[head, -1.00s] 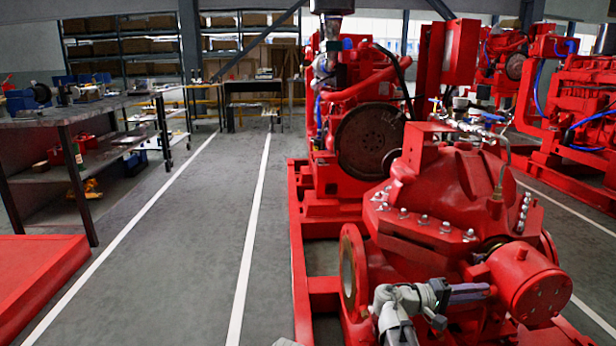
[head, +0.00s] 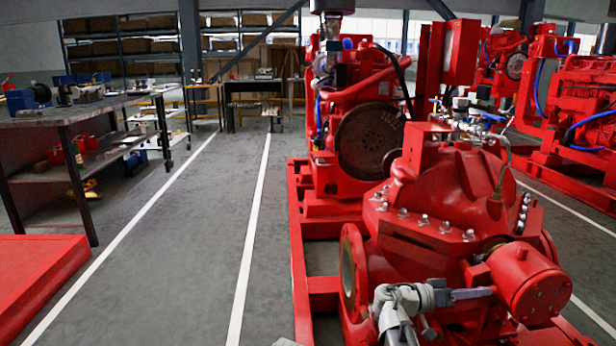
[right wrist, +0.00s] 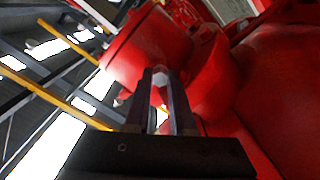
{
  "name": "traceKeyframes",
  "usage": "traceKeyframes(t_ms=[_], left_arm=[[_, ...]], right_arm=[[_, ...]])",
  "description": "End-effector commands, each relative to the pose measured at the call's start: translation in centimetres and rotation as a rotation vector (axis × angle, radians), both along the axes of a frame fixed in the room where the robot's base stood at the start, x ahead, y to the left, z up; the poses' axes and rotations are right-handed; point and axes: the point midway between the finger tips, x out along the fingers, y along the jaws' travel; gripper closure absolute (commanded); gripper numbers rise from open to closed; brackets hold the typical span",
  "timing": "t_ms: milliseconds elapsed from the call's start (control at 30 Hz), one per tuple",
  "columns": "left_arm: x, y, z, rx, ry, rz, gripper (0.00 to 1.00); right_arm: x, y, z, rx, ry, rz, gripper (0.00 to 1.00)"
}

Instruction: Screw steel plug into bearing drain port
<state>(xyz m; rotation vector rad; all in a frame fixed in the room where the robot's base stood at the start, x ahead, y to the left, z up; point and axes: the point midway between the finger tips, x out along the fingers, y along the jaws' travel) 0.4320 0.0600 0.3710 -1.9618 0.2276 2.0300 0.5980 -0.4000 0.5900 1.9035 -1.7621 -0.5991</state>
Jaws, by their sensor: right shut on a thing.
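The red bearing housing (head: 530,284) is a short cylinder at the right end of the red pump (head: 440,215). My right gripper (head: 490,292) reaches it from the left, with its fingertips at or very near the housing's left side. In the right wrist view, the two fingers (right wrist: 161,78) point at the red housing (right wrist: 140,48), with a small pale grey thing between their tips, seemingly the steel plug (right wrist: 160,79). The gripper is shut on it. The drain port is not clearly visible. My left gripper is not in view.
The pump flange (head: 348,272) and red base frame (head: 297,250) lie left of my right arm. A workbench (head: 80,115) with tools stands at the left. The grey floor aisle (head: 170,250) between is clear.

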Motion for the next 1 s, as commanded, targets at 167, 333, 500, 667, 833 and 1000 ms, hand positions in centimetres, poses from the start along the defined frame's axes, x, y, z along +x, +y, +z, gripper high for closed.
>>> traceKeyframes(t_ms=[167, 333, 500, 667, 833, 1000], left_arm=[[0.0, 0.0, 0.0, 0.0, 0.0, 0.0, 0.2], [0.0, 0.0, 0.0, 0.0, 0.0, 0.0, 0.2], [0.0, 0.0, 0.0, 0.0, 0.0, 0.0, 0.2], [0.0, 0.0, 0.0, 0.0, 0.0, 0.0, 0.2], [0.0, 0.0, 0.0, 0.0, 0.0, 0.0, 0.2], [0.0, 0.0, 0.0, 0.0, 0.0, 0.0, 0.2]], right_arm=[[0.0, -0.2, 0.0, -0.001, 0.002, -0.003, 0.65], [0.0, -0.2, 0.0, -0.001, 0.003, -0.002, 0.46], [0.0, -0.1, 0.0, 0.0, 0.004, -0.001, 0.43], [0.0, 0.2, 0.0, 0.0, 0.004, 0.001, 0.43], [-0.1, 2.3, 0.0, 0.0, 0.004, 0.004, 0.43], [-0.3, 5.1, 0.0, 0.0, 0.004, 0.002, 0.43]])
